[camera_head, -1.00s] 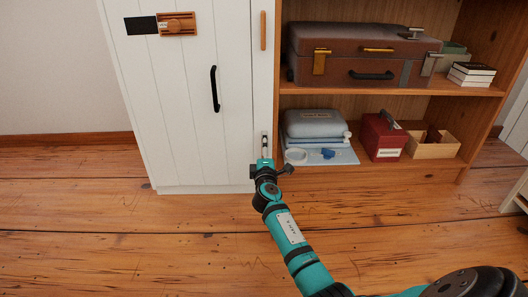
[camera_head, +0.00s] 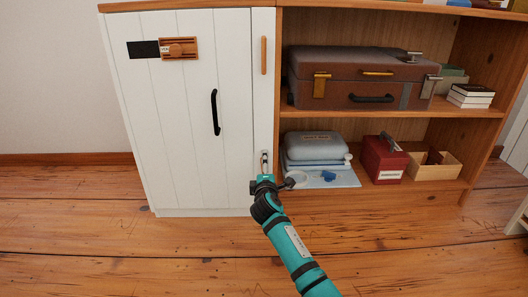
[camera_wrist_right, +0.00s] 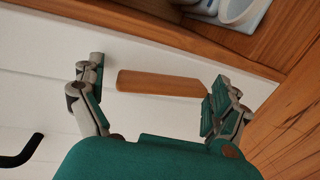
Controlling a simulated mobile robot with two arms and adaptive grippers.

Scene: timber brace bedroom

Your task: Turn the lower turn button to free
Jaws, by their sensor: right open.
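The lower turn button is a flat wooden bar (camera_wrist_right: 165,84) on the white cabinet's narrow front strip, seen in the right wrist view. It lies roughly along the strip's length. In the head view my right gripper (camera_head: 265,164) is at the bottom of the strip and hides the lower button. The upper turn button (camera_head: 263,55) stands upright near the strip's top. My left gripper is not in view.
Open shelves at right hold a brown suitcase (camera_head: 345,75), a grey case (camera_head: 314,146), a red box (camera_head: 383,160) and a wooden bin (camera_head: 433,168). The floor in front is clear.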

